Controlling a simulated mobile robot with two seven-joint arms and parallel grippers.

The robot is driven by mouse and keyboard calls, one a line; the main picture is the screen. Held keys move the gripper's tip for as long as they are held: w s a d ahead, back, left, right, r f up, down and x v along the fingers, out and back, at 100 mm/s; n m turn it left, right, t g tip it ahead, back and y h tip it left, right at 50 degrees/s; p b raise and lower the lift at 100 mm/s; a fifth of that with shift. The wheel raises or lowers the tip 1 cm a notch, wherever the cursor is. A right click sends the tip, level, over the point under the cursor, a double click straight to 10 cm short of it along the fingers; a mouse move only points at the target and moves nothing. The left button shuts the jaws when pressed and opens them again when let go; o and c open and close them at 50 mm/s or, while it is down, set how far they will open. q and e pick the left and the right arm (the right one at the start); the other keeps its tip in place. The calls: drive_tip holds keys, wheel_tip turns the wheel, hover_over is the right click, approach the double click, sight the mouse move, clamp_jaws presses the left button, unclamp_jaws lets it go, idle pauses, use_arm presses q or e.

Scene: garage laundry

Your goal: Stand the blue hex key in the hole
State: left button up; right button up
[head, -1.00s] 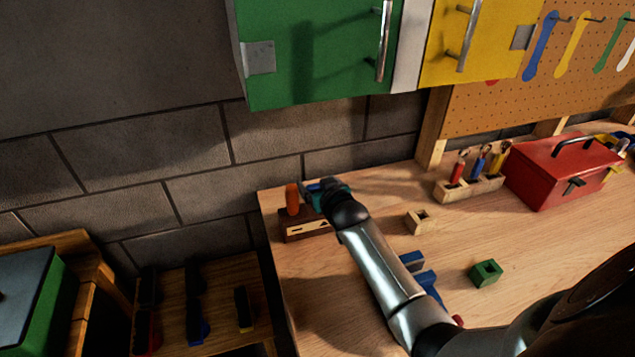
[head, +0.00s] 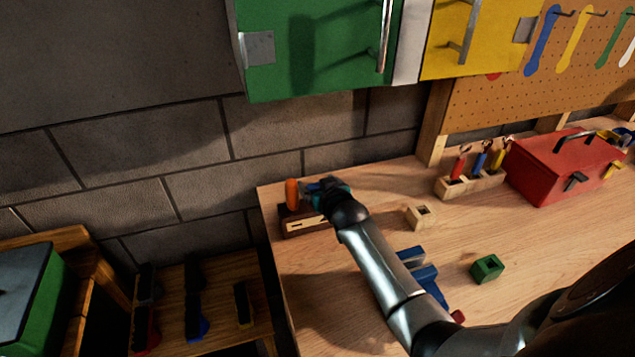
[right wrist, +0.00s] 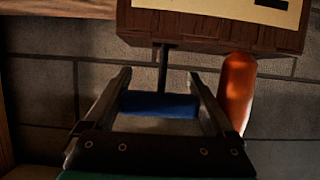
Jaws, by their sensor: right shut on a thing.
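My right gripper (head: 322,189) is at the dark wooden block (head: 286,231) at the left end of the workbench. In the right wrist view its two fingers (right wrist: 160,76) are on either side of the blue hex key's handle (right wrist: 160,104), and it is shut on it. The key's dark shaft runs from the handle to the edge of the block (right wrist: 200,30). Whether the tip is inside the hole cannot be told. An orange handle (head: 292,193) stands upright at the block, beside the blue one. My left gripper is not in view.
A small pale block (head: 420,217), a green block (head: 487,268) and blue pieces (head: 424,272) lie on the bench (head: 380,185). A rack of small tools (head: 470,186) and a red toolbox (head: 560,170) stand further right. A green cabinet (head: 315,50) hangs above.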

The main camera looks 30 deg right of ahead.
drive_tip(key=shift+f+b, duration=0.9)
drive_tip(key=shift+f, duration=0.5)
drive_tip(key=o, duration=1)
drive_tip(key=shift+o, duration=0.2)
drive_tip(key=p+v, duration=0.2)
drive_tip(key=v, duration=1.3)
drive_tip(key=shift+s+p, duration=0.2)
drive_tip(key=shift+p, duration=0.1)
drive_tip(key=shift+a+f, duration=0.1)
